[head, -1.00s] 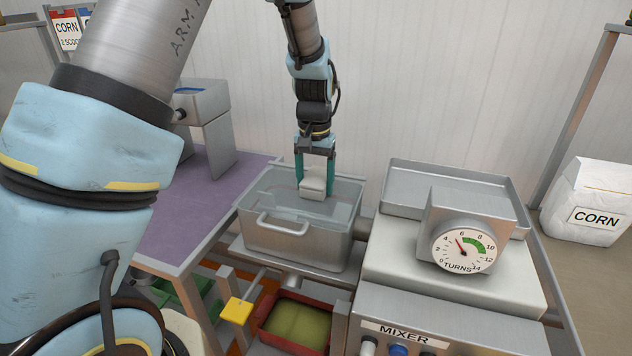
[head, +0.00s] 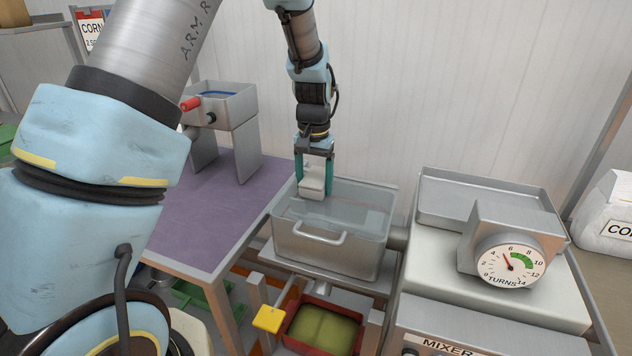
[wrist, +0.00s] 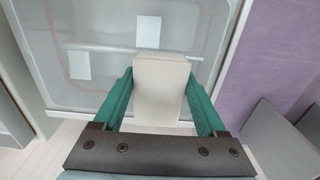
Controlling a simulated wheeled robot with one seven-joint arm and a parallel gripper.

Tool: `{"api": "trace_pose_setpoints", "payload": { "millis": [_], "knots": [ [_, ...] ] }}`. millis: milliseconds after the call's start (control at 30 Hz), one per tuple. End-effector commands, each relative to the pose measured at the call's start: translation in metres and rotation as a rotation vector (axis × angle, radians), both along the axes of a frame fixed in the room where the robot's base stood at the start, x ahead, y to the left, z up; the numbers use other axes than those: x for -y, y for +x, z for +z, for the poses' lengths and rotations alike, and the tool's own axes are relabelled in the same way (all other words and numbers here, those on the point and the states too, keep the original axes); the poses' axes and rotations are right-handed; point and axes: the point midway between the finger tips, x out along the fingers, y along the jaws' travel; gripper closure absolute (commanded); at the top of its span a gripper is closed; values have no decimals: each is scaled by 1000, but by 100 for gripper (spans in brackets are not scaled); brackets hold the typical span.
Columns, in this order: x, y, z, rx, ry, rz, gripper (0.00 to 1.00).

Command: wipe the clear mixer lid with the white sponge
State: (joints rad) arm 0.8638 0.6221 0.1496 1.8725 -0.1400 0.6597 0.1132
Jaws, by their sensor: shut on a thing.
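The clear mixer lid (head: 352,212) lies on top of the metal mixer tub (head: 318,250), with a metal handle on the tub's front. In the wrist view the lid (wrist: 105,75) shows a faint reddish outline and two pale patches; I cannot tell whether these are marks or reflections. My gripper (head: 314,174) is shut on the white sponge (head: 312,188), over the lid's back left part. In the wrist view the sponge (wrist: 160,85) sits between the teal fingers. I cannot tell whether its underside touches the lid.
The mixer's dial (head: 508,262) and body stand right of the tub. A purple-topped table (head: 200,215) with a metal stand adjoins it on the left. Below are a red tray (head: 322,330) and a yellow pedal (head: 269,318). A corn bag (head: 607,215) is at far right.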

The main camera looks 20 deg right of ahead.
Motion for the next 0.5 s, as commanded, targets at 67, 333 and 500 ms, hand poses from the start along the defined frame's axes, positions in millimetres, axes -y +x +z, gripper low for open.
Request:
{"api": "trace_pose_setpoints", "payload": {
  "millis": [67, 333, 500],
  "knots": [
    [2, 1, 25, 3, -4, -2, 78],
    [1, 3, 47, 0, -3, -2, 78],
    [1, 5, 63, 2, -3, -2, 78]
  ]
}}
